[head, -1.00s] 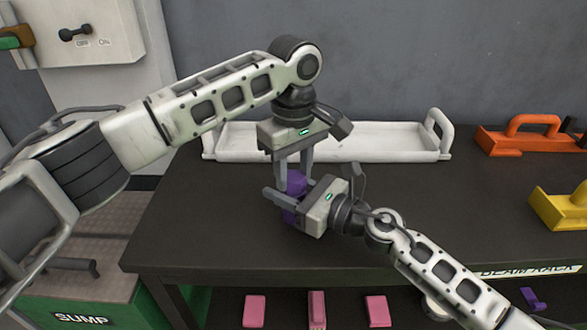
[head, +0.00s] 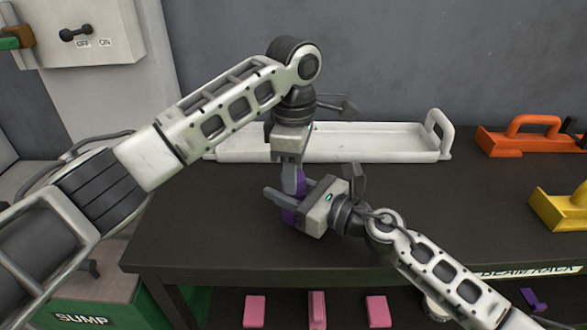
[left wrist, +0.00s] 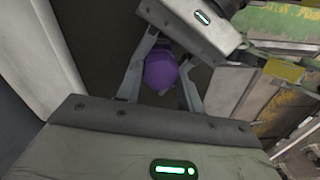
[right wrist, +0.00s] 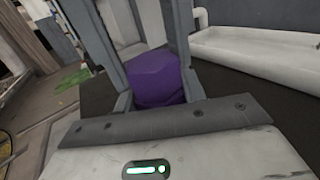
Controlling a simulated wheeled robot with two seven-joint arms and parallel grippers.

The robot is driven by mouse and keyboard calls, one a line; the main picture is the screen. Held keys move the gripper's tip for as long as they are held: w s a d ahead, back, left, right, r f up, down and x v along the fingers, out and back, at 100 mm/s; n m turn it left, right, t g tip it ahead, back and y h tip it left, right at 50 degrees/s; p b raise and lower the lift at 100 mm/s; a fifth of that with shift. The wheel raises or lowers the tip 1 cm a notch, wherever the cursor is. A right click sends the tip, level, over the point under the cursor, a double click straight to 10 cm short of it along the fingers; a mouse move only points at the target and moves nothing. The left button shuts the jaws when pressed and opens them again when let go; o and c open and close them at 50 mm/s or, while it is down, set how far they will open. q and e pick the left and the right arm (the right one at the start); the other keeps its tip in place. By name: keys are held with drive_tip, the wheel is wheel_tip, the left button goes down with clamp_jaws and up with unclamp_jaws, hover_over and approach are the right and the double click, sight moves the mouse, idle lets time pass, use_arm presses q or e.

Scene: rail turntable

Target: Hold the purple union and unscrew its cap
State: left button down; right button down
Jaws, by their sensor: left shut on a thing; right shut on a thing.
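The purple union (head: 289,216) stands upright near the front left of the dark bench. My left gripper (head: 293,186) points straight down from above and is shut on its upper part, the cap (head: 301,182); the cap's round top (left wrist: 160,72) shows between its fingers in the left wrist view. My right gripper (head: 284,204) comes in from the right, just below, and is shut on the union's body (right wrist: 155,80). The fingers of both grippers hide much of the union, and I cannot see whether there is a gap between cap and body.
A long white tray (head: 375,155) lies behind the grippers. An orange handled block (head: 510,144) and a yellow block (head: 556,209) are at the right. Several pink blocks (head: 317,310) sit below the bench top. The bench middle is clear.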

use_arm(q)
drive_tip(key=n, duration=0.2)
drive_tip(key=shift+s+f+n, duration=0.1)
drive_tip(key=shift+n, duration=0.3)
drive_tip(key=n, duration=0.3)
drive_tip(key=c, duration=0.8)
unclamp_jaws()
drive_tip(key=shift+o, duration=0.2)
drive_tip(key=shift+r, duration=0.2)
drive_tip(key=shift+r, duration=1.9)
